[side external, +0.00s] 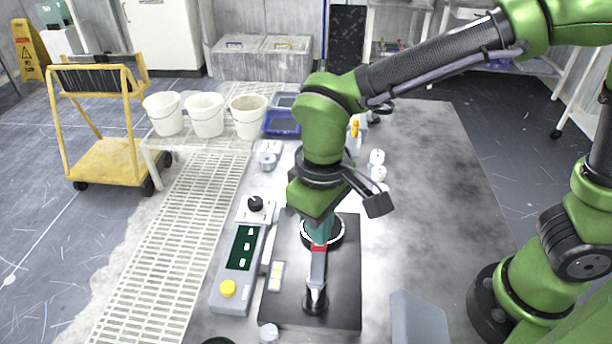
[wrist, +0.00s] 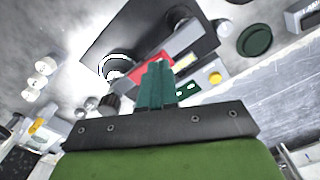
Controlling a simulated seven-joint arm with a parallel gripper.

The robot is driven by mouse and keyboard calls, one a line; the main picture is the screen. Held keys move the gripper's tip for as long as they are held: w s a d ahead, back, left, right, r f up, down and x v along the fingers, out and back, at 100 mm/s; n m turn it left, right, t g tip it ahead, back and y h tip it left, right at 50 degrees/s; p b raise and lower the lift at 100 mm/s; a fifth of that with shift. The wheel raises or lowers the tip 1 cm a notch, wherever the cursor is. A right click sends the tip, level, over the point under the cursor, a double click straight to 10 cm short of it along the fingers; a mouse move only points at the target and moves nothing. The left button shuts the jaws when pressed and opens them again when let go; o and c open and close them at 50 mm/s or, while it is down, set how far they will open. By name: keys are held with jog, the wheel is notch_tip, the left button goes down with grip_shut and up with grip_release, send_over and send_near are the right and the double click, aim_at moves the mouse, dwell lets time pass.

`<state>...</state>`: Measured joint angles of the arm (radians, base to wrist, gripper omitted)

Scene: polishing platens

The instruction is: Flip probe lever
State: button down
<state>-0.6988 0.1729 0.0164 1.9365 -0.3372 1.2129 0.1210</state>
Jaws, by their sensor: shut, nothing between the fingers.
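The probe lever (side external: 317,268) is a grey bar with a red band near its upper end. It rises from a dark round pivot on a black plate (side external: 341,312). A black ring with a white rim (side external: 340,230) sits at the plate's far end, partly hidden. My gripper (side external: 319,240) has teal fingers, shut and empty, pointing down right by the lever's red end. In the wrist view the closed fingertips (wrist: 158,65) overlap the lever's red part (wrist: 148,68); I cannot tell whether they touch it.
A grey control box (side external: 236,280) with a yellow button and green panel stands left of the plate. A black knob (side external: 255,203) is behind it. White buckets (side external: 205,114), blue trays (side external: 281,123) and white bottles (side external: 377,165) stand farther back. The bench right of the plate is mostly clear.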

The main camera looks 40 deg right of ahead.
jog(key=shift+f, duration=0.6)
jog(key=shift+r, duration=3.55)
jog(key=shift+w+a+f, duration=0.1)
jog(key=shift+f, duration=0.1)
jog(key=s+d+r+m+t, duration=0.1)
jog(key=d+m+t, duration=0.1)
jog(key=d, duration=0.5)
jog(key=s+d+r+m+t+y, duration=0.1)
jog(key=d+m+t, duration=0.1)
jog(key=d, duration=0.4)
jog(key=s+d+r+m+t+y, duration=0.1)
jog(key=s+d+r+m+t, duration=0.1)
jog(key=d, duration=0.5)
jog(key=shift+d+m+t, duration=0.3)
jog(key=shift+m+t, duration=0.2)
jog(key=shift+t, duration=0.1)
